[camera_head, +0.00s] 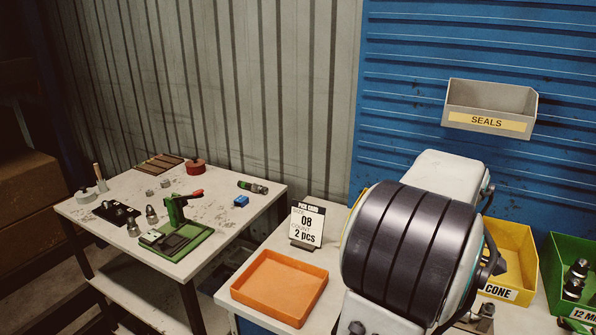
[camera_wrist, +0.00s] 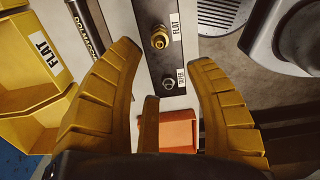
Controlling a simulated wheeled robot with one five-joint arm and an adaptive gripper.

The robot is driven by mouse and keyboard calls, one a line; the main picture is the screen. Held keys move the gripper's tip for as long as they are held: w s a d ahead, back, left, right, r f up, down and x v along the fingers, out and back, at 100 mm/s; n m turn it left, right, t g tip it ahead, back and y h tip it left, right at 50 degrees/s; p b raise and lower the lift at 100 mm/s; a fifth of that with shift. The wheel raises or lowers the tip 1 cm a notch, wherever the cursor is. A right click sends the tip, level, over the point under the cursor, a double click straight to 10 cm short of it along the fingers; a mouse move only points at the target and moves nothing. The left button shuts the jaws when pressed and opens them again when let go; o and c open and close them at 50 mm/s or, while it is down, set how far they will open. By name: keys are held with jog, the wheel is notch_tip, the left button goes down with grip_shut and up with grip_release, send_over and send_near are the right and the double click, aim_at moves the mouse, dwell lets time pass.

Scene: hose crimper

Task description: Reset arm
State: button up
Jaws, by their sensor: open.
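Beyond the fingers is a dark plate (camera_wrist: 152,13) with a brass fitting (camera_wrist: 159,38) by a FLAT label and a smaller metal fitting (camera_wrist: 168,84) by a second label. In the head view a large dark ribbed part and white links of my arm cover the right middle. I cannot make out my fingers there.
An orange tray (camera_head: 279,287) and a pick card (camera_head: 306,224) reading 08, 2 pcs stand left of my arm. A yellow bin (camera_head: 513,249) and a green bin (camera_head: 566,257) are right. A grey SEALS bin (camera_head: 489,105) hangs on the blue wall. A side table (camera_head: 228,211) holds a green press (camera_head: 178,235).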

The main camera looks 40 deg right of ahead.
jog(key=m, duration=0.3)
jog(key=shift+d, duration=0.2)
jog(key=w+a+f+m, duration=0.2)
jog(key=a+f+m, duration=0.15)
jog(key=m, duration=0.45)
jog(key=w+a+f+m, duration=0.2)
jog(key=a+m, duration=0.3)
jog(key=m, duration=0.3)
jog(key=w+a+r+n+t, duration=0.1)
jog(key=w+a+n, duration=0.2)
jog(key=a, duration=0.5)
jog(key=w+a+r+n+t, duration=0.1)
jog(key=w+a+n, duration=0.2)
jog(key=a+n, duration=0.3)
jog(key=w+a+r+n+t, duration=0.1)
jog(key=a+n, duration=0.4)
jog(key=a, duration=0.5)
jog(key=shift+w+r, duration=0.15)
jog(key=shift+w, duration=0.75)
